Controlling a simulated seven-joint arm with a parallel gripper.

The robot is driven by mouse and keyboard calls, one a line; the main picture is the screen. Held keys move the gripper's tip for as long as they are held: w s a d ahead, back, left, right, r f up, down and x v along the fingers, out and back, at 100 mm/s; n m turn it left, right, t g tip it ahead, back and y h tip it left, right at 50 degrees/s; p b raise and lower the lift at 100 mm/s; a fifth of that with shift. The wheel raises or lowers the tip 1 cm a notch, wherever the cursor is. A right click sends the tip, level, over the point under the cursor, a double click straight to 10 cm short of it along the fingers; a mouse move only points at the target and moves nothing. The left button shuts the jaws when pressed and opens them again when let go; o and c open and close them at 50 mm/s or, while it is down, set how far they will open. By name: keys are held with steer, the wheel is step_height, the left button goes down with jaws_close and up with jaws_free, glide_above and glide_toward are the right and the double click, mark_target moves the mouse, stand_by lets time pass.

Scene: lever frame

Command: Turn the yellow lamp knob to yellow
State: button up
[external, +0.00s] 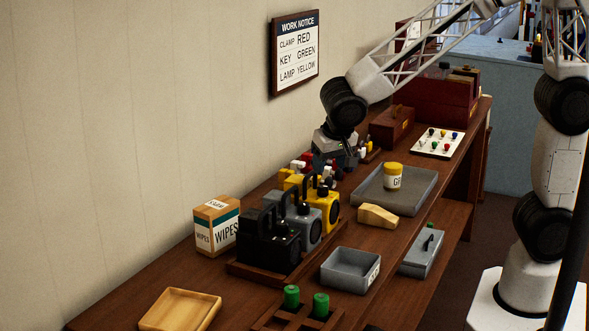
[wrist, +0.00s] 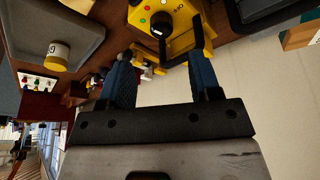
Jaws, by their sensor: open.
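The yellow lamp (external: 324,209) stands last in a row of lamps with black handles, on the bench near the wall. In the wrist view the yellow lamp (wrist: 180,12) is at the top, with a dark round knob (wrist: 161,24) and small coloured dots around it. Which dot the knob points to is too small to tell. My gripper (external: 337,165) is above and behind the yellow lamp in the external view. In the wrist view my gripper (wrist: 161,60) has its two blue fingers apart, with nothing held between them. The knob lies beyond the fingertips.
A grey lamp (external: 306,230) and a black lamp (external: 266,240) stand beside the yellow one. A grey tray (external: 415,200) with a yellow-lidded jar (external: 393,177) lies to the right. A wipes box (external: 214,226) is at left. The wall notice (external: 297,52) reads LAMP YELLOW.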

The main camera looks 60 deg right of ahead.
mark_target(323, 186)
steer(key=n, duration=0.1)
steer(key=w+d+n+g+y, duration=0.1)
steer(key=n, duration=0.1)
steer(key=w+n+g, duration=0.1)
steer(key=shift+d+n+y, duration=0.35)
steer(key=shift+n+y, duration=0.05)
steer(key=shift+w+d+r+n+g+y, duration=0.15)
steer(key=shift+w+n+g+y, duration=0.25)
steer(key=shift+n, duration=0.4)
steer(key=shift+s, duration=0.1)
steer(key=shift+f, duration=3.9)
steer(key=c, duration=0.9)
